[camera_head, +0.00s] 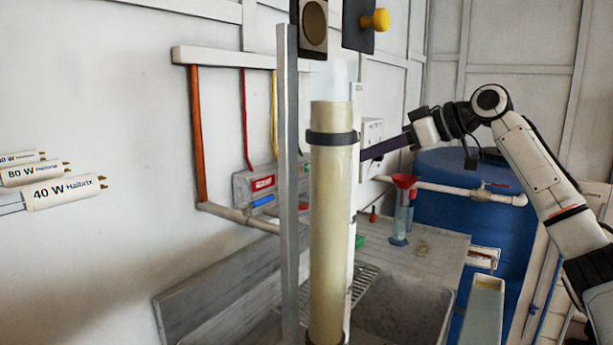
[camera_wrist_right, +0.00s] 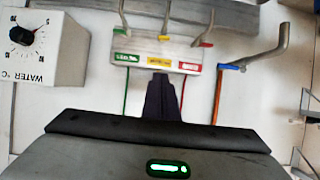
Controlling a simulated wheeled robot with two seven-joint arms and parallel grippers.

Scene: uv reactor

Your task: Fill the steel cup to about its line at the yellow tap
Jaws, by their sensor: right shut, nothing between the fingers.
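I cannot make out the steel cup in either view. In the right wrist view, the yellow-labelled tap (camera_wrist_right: 164,38) is the middle one of three on a pale manifold (camera_wrist_right: 145,50), between a green-labelled and a red-labelled one. In the head view the manifold (camera_head: 243,186) is partly hidden by a grey post and a tall tube, and the yellow tap does not show. My right gripper (camera_wrist_right: 160,78) has its dark fingers together and empty, pointing at the manifold. In the head view its fingers (camera_head: 378,150) pass behind the tube. My left gripper is not in view.
The tall cream tube (camera_head: 331,220) and grey post (camera_head: 289,180) stand in front of the sink (camera_head: 405,310). A red funnel (camera_head: 404,181) tops a clear cylinder on the counter. A blue tank (camera_head: 480,200) stands behind. A water temperature dial box (camera_wrist_right: 45,47) is beside the manifold.

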